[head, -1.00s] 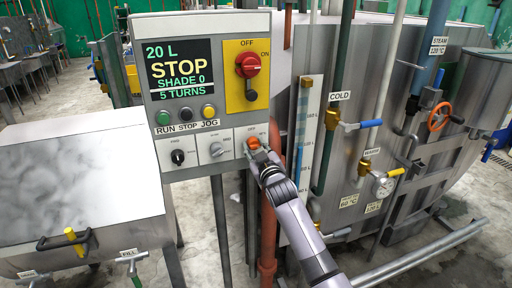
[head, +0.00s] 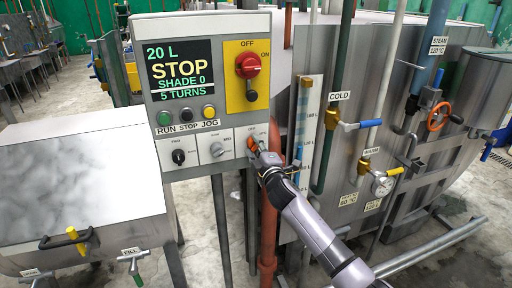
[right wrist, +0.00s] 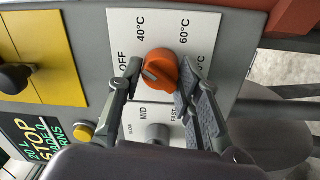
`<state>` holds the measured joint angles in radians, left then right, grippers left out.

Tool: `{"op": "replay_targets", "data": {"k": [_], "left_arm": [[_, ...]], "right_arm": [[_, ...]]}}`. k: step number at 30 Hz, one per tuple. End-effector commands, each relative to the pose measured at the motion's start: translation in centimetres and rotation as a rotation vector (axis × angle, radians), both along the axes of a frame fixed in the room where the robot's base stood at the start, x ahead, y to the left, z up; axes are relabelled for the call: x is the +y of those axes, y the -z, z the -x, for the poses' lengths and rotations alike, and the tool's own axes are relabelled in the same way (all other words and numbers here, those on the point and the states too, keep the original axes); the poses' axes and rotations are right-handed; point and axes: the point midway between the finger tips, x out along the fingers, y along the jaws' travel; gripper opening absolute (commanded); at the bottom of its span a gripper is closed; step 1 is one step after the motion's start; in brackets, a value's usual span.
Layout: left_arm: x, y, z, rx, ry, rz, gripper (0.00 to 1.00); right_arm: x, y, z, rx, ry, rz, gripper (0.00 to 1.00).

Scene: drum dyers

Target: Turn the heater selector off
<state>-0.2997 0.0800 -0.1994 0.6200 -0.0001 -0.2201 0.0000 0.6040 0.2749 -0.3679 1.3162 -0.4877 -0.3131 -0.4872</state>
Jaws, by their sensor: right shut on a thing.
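The heater selector (head: 252,144) is an orange knob at the lower right of the grey control panel. In the right wrist view the orange knob (right wrist: 162,66) sits on a white plate marked OFF, 40°C and 60°C, with a further label partly hidden by a finger. A grey mark on the knob faces its lower left side, near the OFF end in that view. My right gripper (head: 259,152) is shut on the knob, one finger on each side of it; its fingers (right wrist: 160,71) also show in the right wrist view. My left gripper is not in view.
The panel (head: 222,175) also carries a display (head: 181,69) reading STOP, a red main switch (head: 248,66) on yellow, several buttons, and a speed knob (head: 217,149) beside the heater selector. A red-brown pipe (head: 267,220) and a level gauge (head: 301,130) stand close right of the panel.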

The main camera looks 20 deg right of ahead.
Motion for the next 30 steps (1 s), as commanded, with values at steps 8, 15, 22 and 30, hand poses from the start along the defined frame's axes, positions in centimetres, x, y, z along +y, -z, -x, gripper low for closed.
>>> {"op": "replay_targets", "data": {"k": [8, 15, 22, 30], "left_arm": [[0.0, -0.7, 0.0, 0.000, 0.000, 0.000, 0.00], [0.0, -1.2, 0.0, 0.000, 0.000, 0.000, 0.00], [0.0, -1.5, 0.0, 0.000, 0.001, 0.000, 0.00], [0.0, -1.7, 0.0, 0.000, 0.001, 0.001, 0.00]], "right_arm": [[0.0, 0.2, 0.0, -0.004, -0.001, 0.263, 0.04], [0.0, 0.3, 0.0, -0.010, -0.002, 0.455, 0.04], [0.0, 0.4, 0.1, -0.015, -0.002, 0.580, 0.04], [0.0, 0.5, 0.1, -0.017, -0.002, 0.649, 0.04]]}}
